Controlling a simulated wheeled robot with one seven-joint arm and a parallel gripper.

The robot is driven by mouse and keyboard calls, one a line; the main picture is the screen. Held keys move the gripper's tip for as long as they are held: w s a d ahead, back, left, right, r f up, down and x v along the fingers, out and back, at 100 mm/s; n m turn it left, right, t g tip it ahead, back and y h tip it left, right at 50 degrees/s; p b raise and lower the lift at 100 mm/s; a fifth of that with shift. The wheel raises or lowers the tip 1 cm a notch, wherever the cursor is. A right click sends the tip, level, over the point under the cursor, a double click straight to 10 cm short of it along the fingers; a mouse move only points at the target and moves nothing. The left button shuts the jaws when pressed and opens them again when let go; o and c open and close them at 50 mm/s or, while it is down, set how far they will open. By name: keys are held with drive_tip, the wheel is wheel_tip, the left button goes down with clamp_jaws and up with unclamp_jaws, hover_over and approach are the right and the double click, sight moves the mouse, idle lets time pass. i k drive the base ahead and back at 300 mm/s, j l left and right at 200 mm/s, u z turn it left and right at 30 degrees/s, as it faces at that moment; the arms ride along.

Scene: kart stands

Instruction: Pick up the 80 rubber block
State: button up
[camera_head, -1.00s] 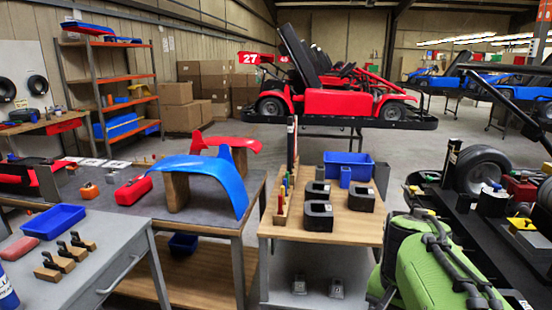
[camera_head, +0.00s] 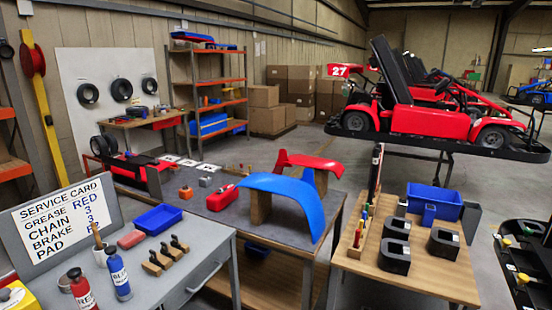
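No block marked 80 can be read in this view. A pinkish-red flat block (camera_head: 131,239) lies on the grey workbench at the left, beside a blue tray (camera_head: 158,218). Wooden blocks with black upright parts (camera_head: 165,256) stand right of it. I cannot tell which, if any, is the rubber block. My gripper is not in view.
A service card board (camera_head: 62,225) and red (camera_head: 80,290) and blue (camera_head: 119,275) bottles stand on the grey bench. A blue fender (camera_head: 285,196) arches over the dark table. A wooden table (camera_head: 440,270) at right holds black blocks and a blue bin (camera_head: 434,203).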

sight(394, 256)
drive_tip(key=i+l+u, duration=0.35)
drive_tip(key=i, duration=0.3)
drive_tip(key=i+l+u, duration=0.35)
drive_tip(key=i+l, duration=0.25)
